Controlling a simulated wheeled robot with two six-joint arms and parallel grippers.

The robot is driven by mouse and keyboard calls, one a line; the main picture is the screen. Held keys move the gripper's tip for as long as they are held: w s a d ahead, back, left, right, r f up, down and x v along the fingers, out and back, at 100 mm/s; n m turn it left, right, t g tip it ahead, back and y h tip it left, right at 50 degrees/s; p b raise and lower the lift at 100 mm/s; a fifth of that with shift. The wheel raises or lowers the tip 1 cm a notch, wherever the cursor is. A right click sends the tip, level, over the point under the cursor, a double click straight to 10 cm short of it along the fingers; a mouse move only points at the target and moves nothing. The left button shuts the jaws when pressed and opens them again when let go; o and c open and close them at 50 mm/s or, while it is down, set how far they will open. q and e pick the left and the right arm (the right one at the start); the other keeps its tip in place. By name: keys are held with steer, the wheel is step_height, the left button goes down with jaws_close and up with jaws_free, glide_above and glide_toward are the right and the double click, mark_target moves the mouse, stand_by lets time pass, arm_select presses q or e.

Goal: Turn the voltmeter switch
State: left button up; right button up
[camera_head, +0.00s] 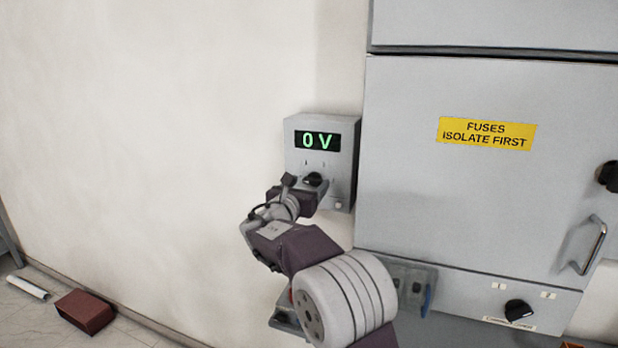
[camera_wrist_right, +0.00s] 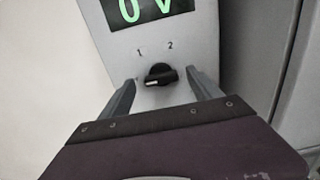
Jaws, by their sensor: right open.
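The voltmeter (camera_head: 348,157) is a grey box on the wall with a green display (camera_head: 317,141) reading 0 V. Its black switch knob (camera_head: 314,180) sits below the display, partly hidden by my right gripper. In the head view the right gripper (camera_head: 302,184) is just in front of the voltmeter's lower part. My left gripper is not in view.
A grey cabinet (camera_head: 450,200) with a yellow fuse label (camera_head: 487,133) stands right of the voltmeter. It has a door handle (camera_head: 592,246) and a lower black knob (camera_head: 518,310). A dark red block (camera_head: 85,311) lies on the floor at left. The wall left of the voltmeter is bare.

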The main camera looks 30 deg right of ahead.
steer(key=shift+x, duration=1.15)
steer(key=c, duration=1.4)
steer(key=shift+f+m+b, duration=0.15)
steer(key=shift+m+b, duration=0.45)
steer(key=shift+b, duration=0.15)
steer(key=m+b, duration=0.6)
steer(key=shift+s+d+f+b, duration=0.1)
steer(key=shift+s+f+b, duration=0.05)
steer(key=shift+b, duration=0.15)
steer(key=m+b, duration=0.3)
steer(key=m, duration=0.1)
steer(key=shift+m+b, duration=0.3)
steer(key=m+b, duration=0.2)
steer(key=m, duration=0.2)
steer(key=shift+s+f+m+b, duration=0.1)
steer(key=shift+m+b, duration=0.2)
steer(key=shift+b, duration=0.05)
steer(key=m+b, duration=0.2)
steer(key=m, duration=0.2)
steer(key=shift+f, duration=0.1)
steer(key=m+b, duration=0.1)
steer(key=m, duration=0.4)
steer(key=shift+f+m, duration=0.1)
steer(key=shift+m, duration=0.3)
steer(key=m+b, duration=0.1)
steer(key=m, duration=0.3)
steer(key=shift+m, duration=0.3)
steer(key=m, duration=0.5)
steer(key=shift+w, duration=0.25)
steer(key=shift+m, duration=0.3)
